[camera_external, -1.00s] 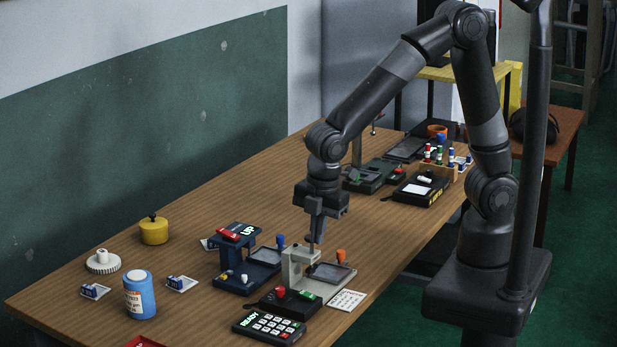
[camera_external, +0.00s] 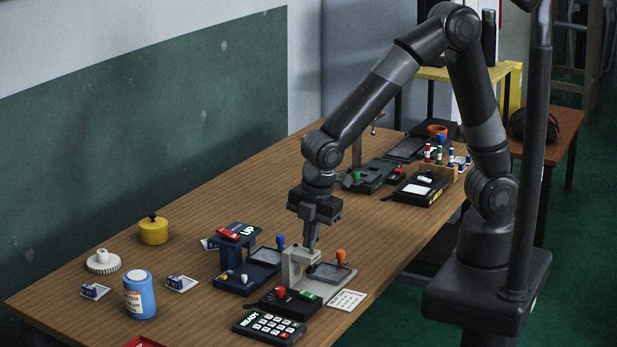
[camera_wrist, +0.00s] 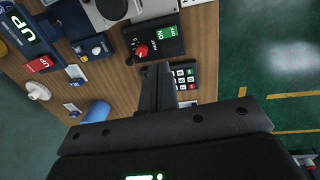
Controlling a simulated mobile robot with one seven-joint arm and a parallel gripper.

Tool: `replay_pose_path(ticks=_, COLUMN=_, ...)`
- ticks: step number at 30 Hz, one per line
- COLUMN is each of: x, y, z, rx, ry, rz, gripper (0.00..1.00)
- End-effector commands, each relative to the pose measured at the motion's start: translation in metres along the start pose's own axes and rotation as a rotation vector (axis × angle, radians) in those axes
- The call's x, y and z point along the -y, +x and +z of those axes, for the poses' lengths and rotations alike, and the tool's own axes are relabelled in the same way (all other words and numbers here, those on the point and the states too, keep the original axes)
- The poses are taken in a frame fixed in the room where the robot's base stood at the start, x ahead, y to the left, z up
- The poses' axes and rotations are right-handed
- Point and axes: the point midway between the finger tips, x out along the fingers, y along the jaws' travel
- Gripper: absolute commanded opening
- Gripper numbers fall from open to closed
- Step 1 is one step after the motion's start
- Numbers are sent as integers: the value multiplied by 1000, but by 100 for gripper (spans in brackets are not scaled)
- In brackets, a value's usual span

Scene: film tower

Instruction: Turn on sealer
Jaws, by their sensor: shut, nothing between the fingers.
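A black control box (camera_external: 290,303) with a red knob (camera_external: 280,293) and a green lit label (camera_external: 307,294) sits at the front of the table. It also shows in the wrist view (camera_wrist: 157,35), where the green label appears to read ON. A grey press-like device (camera_external: 293,268) with an orange knob (camera_external: 341,255) stands just behind the box. Which unit is the sealer is not clearly marked. My gripper (camera_external: 309,250) is shut and empty, pointing down above the grey device, apart from the red knob. In the wrist view the shut fingers (camera_wrist: 158,70) appear below the box.
A blue device (camera_external: 235,265) with a lit UP sign stands to the left. A keypad (camera_external: 268,327) reading READY lies in front. A blue jar (camera_external: 139,294), a yellow pot (camera_external: 153,230) and a white card (camera_external: 346,300) are nearby. The table's middle, behind the devices, is largely clear.

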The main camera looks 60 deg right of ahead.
Motion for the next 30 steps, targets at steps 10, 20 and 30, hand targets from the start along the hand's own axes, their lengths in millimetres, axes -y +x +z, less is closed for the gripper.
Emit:
replay_pose_path(ticks=10, x=1, y=73, z=0, rx=3, ry=-3, rz=-4, gripper=0)
replay_pose_path(ticks=20, x=0, y=113, z=0, rx=0, ry=-1, rz=-1, gripper=0)
replay_pose_path(ticks=30, x=0, y=119, z=0, rx=-1, ry=-1, rz=0, gripper=0)
